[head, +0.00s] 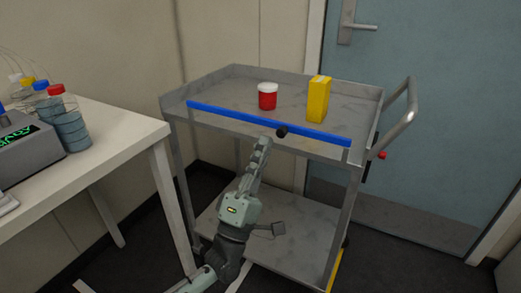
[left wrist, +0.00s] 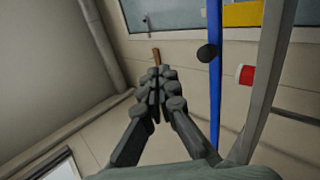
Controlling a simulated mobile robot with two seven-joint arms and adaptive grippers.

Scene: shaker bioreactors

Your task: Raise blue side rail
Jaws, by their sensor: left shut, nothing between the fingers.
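The blue side rail (head: 235,116) runs along the near side of the metal cart's top shelf, slightly above the shelf's near edge in the head view. A black knob (head: 282,131) sits near its middle. My left gripper (head: 265,143) is shut and empty, just below and left of the knob. In the left wrist view the closed fingers (left wrist: 157,88) are left of the blue rail (left wrist: 214,95) and its knob (left wrist: 207,53), with a visible gap. My right gripper is in neither view.
The cart's top shelf (head: 225,88) carries a red jar with a white lid (head: 267,97) and a yellow box (head: 319,100). Its push handle (head: 402,125) is at the right. A white table (head: 115,142) with capped bottles (head: 68,122) stands left. A blue door (head: 430,90) is behind.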

